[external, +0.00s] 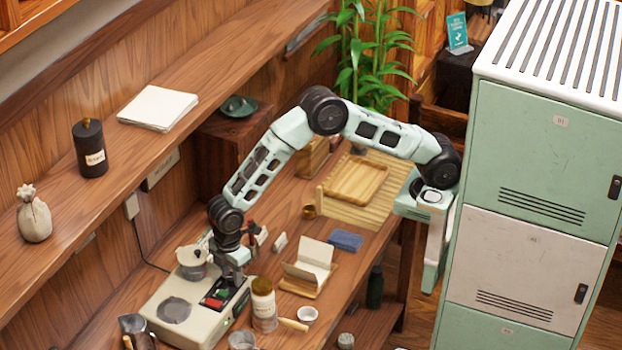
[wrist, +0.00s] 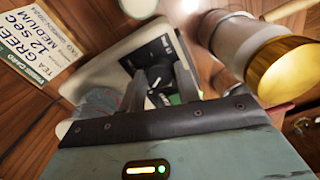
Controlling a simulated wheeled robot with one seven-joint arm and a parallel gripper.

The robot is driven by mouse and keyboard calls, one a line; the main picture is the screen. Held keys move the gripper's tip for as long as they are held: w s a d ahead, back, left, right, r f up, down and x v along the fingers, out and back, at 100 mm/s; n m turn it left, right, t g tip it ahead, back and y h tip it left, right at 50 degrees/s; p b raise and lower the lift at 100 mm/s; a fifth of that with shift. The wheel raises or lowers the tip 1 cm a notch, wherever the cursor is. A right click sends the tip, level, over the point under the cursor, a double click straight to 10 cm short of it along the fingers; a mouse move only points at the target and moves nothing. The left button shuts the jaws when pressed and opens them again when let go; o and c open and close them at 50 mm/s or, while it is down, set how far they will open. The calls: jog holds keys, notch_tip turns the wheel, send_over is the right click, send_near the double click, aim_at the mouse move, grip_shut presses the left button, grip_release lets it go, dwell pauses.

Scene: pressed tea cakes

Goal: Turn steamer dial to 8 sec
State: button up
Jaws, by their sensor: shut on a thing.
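The steamer (external: 166,334) is a cream box on the bench, with a round grey plate on top and a dark control panel showing red and green parts. In the wrist view the steamer's pale casing (wrist: 112,45) shows with its black panel and a round black dial (wrist: 158,74). My gripper (external: 234,276) reaches down over the panel. In the wrist view my gripper (wrist: 160,88) has one finger on each side of the dial and is shut on it. The fingers and wrist hide the dial in the external view, and its setting is too small to read.
A card reading green tea, 12 sec, medium (wrist: 38,42) lies left in the wrist view. An open card stand (external: 310,268) and blue cloth (external: 345,241) are further back.

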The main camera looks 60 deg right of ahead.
aim_at(232, 277)
jog(key=shift+r, duration=0.1)
jog(key=o, duration=1)
jog(key=shift+c, duration=0.2)
notch_tip(232, 277, up, 17)
jog(key=b, duration=0.2)
jog(key=shift+r+b, duration=0.2)
jog(key=shift+b, duration=0.2)
jog(key=s+d+f+m, duration=0.3)
jog(key=s+d, duration=0.8)
jog(key=d, duration=0.1)
jog(key=s+d+f+m, duration=0.3)
jog(key=s+d+m, duration=0.1)
jog(key=s+d, duration=0.7)
jog(key=shift+s+d+y, duration=0.25)
jog(key=shift+d+y, duration=0.05)
jog(key=shift+d, duration=0.65)
